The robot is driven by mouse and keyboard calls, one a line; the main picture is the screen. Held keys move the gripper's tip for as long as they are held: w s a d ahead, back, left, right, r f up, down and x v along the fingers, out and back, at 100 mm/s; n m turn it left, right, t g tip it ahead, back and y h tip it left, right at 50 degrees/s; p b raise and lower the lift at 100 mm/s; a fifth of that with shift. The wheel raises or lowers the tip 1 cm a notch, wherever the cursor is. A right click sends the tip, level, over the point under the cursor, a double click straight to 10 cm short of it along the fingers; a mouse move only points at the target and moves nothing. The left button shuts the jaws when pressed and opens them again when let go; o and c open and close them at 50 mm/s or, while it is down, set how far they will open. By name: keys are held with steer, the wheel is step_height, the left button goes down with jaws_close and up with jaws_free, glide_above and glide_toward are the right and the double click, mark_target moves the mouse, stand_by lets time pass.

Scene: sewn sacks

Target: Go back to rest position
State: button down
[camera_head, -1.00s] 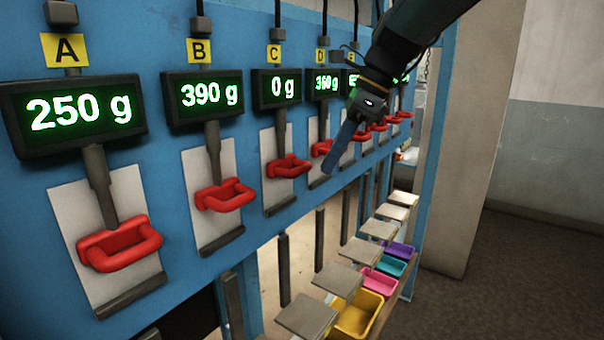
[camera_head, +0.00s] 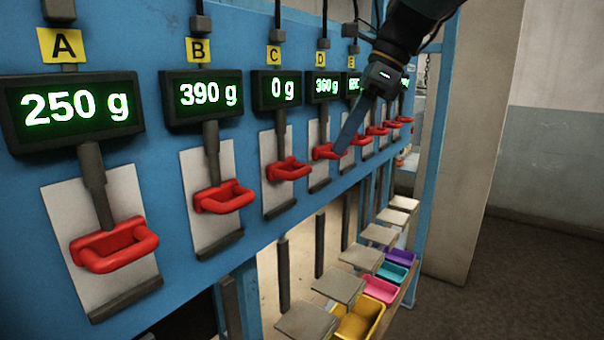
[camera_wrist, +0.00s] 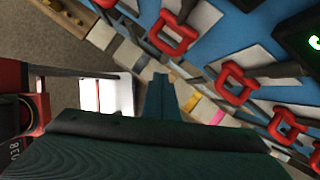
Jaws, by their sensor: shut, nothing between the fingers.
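My gripper (camera_head: 350,130) is shut and empty, pointing down and to the left in front of the blue rack (camera_head: 150,258), near the row of red handles. In the head view its fingertips overlap the red handle under display D (camera_head: 325,151); I cannot tell how far apart they are. In the wrist view, my shut gripper (camera_wrist: 158,85) points away from the camera, with red handles (camera_wrist: 237,84) to its right.
Lit displays A (camera_head: 72,108), B (camera_head: 208,96) and C (camera_head: 284,90) read 250 g, 390 g and 0 g. Grey platforms and coloured bins, including a yellow bin (camera_head: 360,318), stand at lower right. Open floor (camera_head: 540,270) lies beyond the rack at right.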

steer(key=s+d+f+n+h+b, duration=0.1)
steer(key=s+f+n, duration=0.3)
steer(key=f, duration=0.8)
steer(key=s+d+f+n+h+b, duration=0.2)
steer(key=s+d+f+n, duration=0.2)
steer(key=f+n, duration=0.5)
steer(key=s+d+f+n+h+b, duration=0.2)
steer(key=s+f+n, duration=0.4)
steer(key=f, duration=1.1)
steer(key=shift+d+n+b, duration=0.3)
steer(key=shift+d+n, duration=0.2)
steer(key=shift+d, duration=0.2)
